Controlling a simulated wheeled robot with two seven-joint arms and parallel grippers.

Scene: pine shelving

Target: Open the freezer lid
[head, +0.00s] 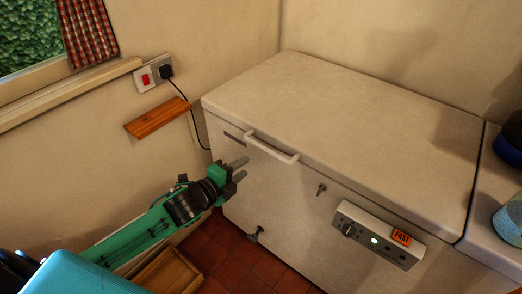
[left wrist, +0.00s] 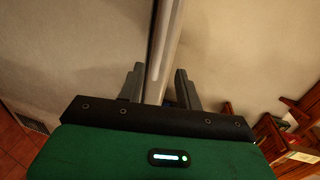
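The white chest freezer (head: 270,205) stands against the wall in the head view, its lid (head: 350,105) lying flat and closed. A pale bar handle (head: 271,148) sits on the lid's front edge. My left gripper (head: 241,169) is in front of the freezer, just below and left of the handle's left end. In the left wrist view, its two dark fingers (left wrist: 158,88) are apart. A pale long bar or edge (left wrist: 164,45) shows between them; I cannot tell whether it is the handle or whether they touch it. My right gripper is not in view.
A wooden wall shelf (head: 158,117) and a socket with a plug (head: 166,71) are left of the freezer. A wooden crate (head: 170,275) is on the red tiled floor. A control panel (head: 378,236) is on the freezer front. Blue items (head: 510,222) stand at right.

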